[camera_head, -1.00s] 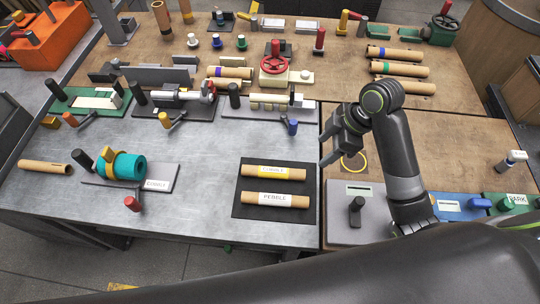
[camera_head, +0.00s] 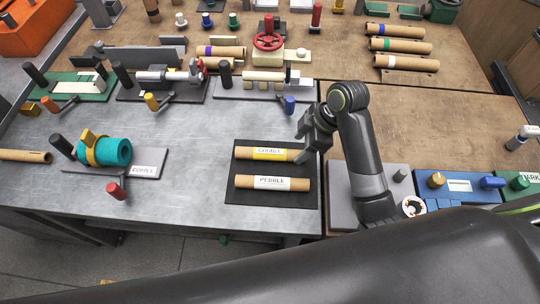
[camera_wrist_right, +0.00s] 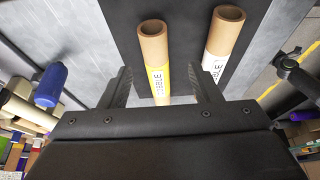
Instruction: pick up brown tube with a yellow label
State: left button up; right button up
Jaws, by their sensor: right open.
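The brown tube with a yellow label (camera_head: 268,154) lies on a black mat (camera_head: 272,172), and a brown tube with a white label (camera_head: 272,183) lies parallel in front of it. My right gripper (camera_head: 301,142) is open at the yellow-labelled tube's right end. In the right wrist view the yellow-labelled tube (camera_wrist_right: 155,48) runs between the two fingers of my right gripper (camera_wrist_right: 161,84), with gaps on both sides. The white-labelled tube (camera_wrist_right: 222,38) is beyond the right finger. My left gripper is not in view.
A teal roll (camera_head: 113,152) sits on a stand at the left, with another brown tube (camera_head: 22,156) beside it. Several brown tubes (camera_head: 398,46) lie at the back right. A blue fixture (camera_head: 459,185) stands at the right.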

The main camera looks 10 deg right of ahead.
aim_at(294, 152)
jog(key=x, duration=0.4)
jog(key=shift+w+d+f+p, duration=0.1)
jog(key=shift+w+f+p, duration=0.15)
jog(key=shift+f+p, duration=0.1)
jog(key=shift+f, duration=0.4)
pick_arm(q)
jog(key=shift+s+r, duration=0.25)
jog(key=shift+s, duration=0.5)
pick_arm(e)
jog(key=c, duration=1.2)
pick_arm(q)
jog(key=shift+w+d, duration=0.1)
